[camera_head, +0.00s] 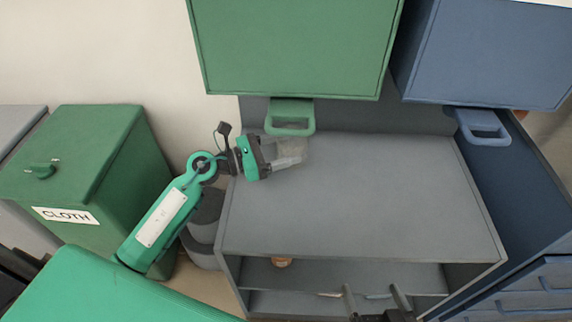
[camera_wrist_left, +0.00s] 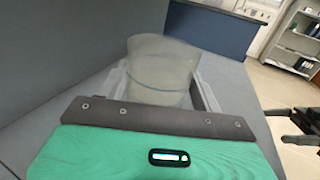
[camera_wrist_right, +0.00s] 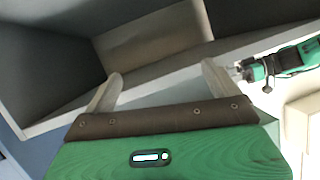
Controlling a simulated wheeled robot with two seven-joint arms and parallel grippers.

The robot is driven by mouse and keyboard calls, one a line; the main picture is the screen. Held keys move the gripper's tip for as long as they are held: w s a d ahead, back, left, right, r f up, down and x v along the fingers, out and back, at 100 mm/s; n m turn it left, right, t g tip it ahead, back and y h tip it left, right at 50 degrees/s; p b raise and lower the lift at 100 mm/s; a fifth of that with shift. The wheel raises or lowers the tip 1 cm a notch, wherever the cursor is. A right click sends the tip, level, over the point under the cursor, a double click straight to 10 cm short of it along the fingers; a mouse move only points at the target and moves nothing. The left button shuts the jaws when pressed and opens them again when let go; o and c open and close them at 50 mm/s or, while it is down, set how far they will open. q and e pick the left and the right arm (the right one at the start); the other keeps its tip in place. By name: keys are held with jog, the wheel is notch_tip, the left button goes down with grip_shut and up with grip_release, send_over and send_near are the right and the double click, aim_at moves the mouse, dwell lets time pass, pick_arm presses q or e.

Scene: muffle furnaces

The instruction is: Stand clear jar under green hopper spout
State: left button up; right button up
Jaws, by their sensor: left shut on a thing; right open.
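The clear jar (camera_head: 291,151) is upright at the back left of the grey counter, just below the green hopper's spout (camera_head: 290,118). My left gripper (camera_head: 287,162) is shut on the jar from the left. The jar also shows between the fingers in the left wrist view (camera_wrist_left: 160,72). I cannot tell whether its base touches the counter. The green hopper (camera_head: 295,45) hangs above. My right gripper (camera_head: 375,298) is open and empty in front of the counter's lower shelves; its spread fingers show in the right wrist view (camera_wrist_right: 160,85).
A blue hopper (camera_head: 490,50) with its own spout (camera_head: 483,126) hangs to the right. The grey counter (camera_head: 370,200) is otherwise bare. A shelf below holds a small orange-brown item (camera_head: 281,262). A green CLOTH bin (camera_head: 85,160) stands at left.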

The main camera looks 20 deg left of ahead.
pick_arm(q)
jog(key=shift+f, duration=0.6)
notch_tip(320, 180, down, 4)
jog(key=shift+r+b, duration=0.25)
jog(key=shift+b, duration=0.4)
pick_arm(e)
jog(key=r+t, duration=0.1)
jog(key=w+r+t, duration=0.2)
jog(key=r, duration=0.1)
jog(key=shift+w+y, duration=0.1)
jog(key=shift+y, duration=0.2)
